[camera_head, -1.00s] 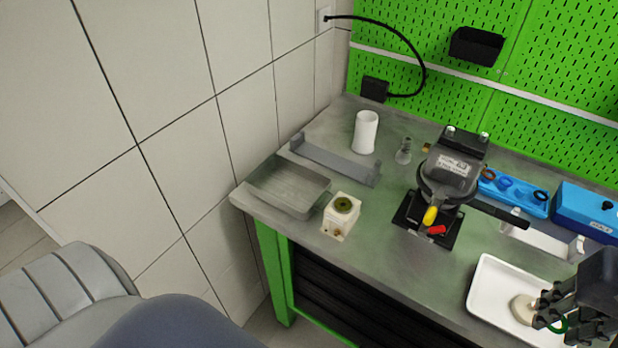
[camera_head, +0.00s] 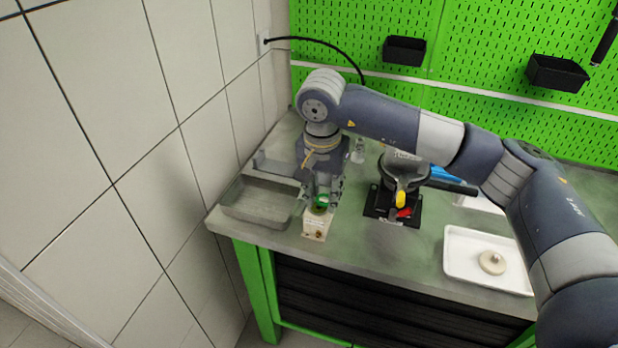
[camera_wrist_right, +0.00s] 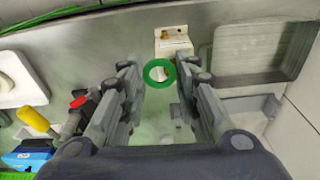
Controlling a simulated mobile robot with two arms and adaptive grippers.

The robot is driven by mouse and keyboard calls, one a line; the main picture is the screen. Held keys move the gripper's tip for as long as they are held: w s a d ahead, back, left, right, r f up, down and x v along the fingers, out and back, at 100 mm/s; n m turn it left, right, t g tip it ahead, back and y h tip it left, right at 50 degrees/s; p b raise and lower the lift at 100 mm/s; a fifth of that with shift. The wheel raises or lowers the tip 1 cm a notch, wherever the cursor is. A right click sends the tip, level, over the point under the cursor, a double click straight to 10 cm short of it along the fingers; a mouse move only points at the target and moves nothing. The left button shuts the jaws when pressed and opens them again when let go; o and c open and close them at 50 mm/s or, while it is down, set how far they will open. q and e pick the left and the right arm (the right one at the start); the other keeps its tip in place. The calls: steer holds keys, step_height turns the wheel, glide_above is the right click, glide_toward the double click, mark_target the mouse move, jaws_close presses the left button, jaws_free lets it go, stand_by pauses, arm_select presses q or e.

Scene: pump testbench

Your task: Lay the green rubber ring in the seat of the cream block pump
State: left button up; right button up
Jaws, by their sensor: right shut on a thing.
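The cream block pump (camera_head: 314,229) stands on the bench near its front left edge; it also shows at the top of the wrist view (camera_wrist_right: 172,42). My right gripper (camera_head: 321,194) points down at the block's top and hides its seat in the head view. It is shut on the green rubber ring (camera_head: 321,202), near the fingertips. In the wrist view the ring (camera_wrist_right: 147,73) faces the camera as a full circle and overlaps the block's lower edge. I cannot tell whether ring and block touch. My left gripper is not in view.
A grey metal tray (camera_head: 243,214) lies just left of the block. A black pump fixture (camera_head: 392,206) with yellow and red handles stands to its right. A white tray (camera_head: 458,270) with a round cream part (camera_head: 492,262) is further right. The bench front between them is clear.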

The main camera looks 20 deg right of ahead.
mark_target(319, 207)
steer(key=w+m, duration=0.2)
steer(key=w, duration=0.2)
steer(key=shift+w+d+f+m, duration=0.1)
steer(key=shift+d+f+m, duration=0.05)
steer(key=shift+f+m, duration=0.25)
steer(key=shift+w+d+f, duration=0.1)
steer(key=shift+w, duration=0.1)
steer(key=shift+f, duration=0.8)
steer(key=shift+f+b, duration=0.75)
steer(key=shift+f, duration=0.9)
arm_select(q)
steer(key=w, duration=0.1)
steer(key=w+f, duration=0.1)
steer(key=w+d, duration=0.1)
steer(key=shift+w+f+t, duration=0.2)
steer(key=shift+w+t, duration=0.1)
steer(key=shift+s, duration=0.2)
